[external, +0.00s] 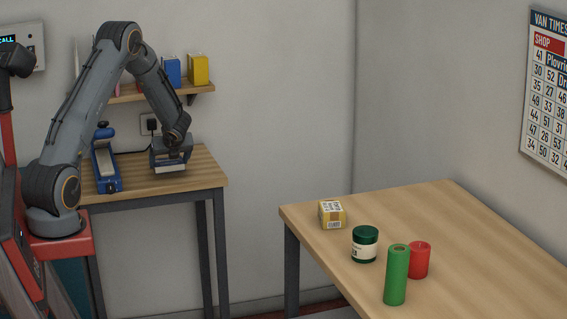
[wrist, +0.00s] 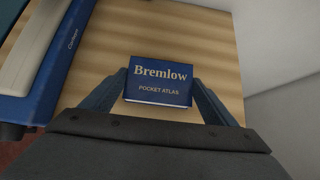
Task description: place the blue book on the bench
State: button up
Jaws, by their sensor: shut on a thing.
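The blue book (wrist: 160,82), with "Bremlow" and "Pocket Atlas" on its cover, sits between the two fingers of my gripper (wrist: 160,88) in the wrist view. My gripper is shut on it. In the external view my gripper (external: 170,158) is low over the small wooden table (external: 205,175) at the left, and the book's pale page edge (external: 170,169) shows under it. I cannot tell whether the book touches the tabletop. A larger wooden table (external: 460,235) stands at the right; which one is the bench is not marked.
A blue and pale device (external: 105,165) stands left of my gripper on the small table. A wall shelf (external: 130,95) with upright books is behind my arm. The larger table holds a yellow box (external: 332,214), dark green jar (external: 365,244), green cylinder (external: 397,275) and red candle (external: 419,260).

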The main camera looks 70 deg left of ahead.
jog(key=shift+f, duration=0.95)
jog(key=shift+f, duration=0.1)
jog(key=o, duration=1.1)
jog(key=shift+d+r, duration=0.25)
jog(key=shift+r, duration=0.15)
jog(key=b+v, duration=0.1)
jog(key=v, duration=1)
jog(key=shift+d, duration=0.15)
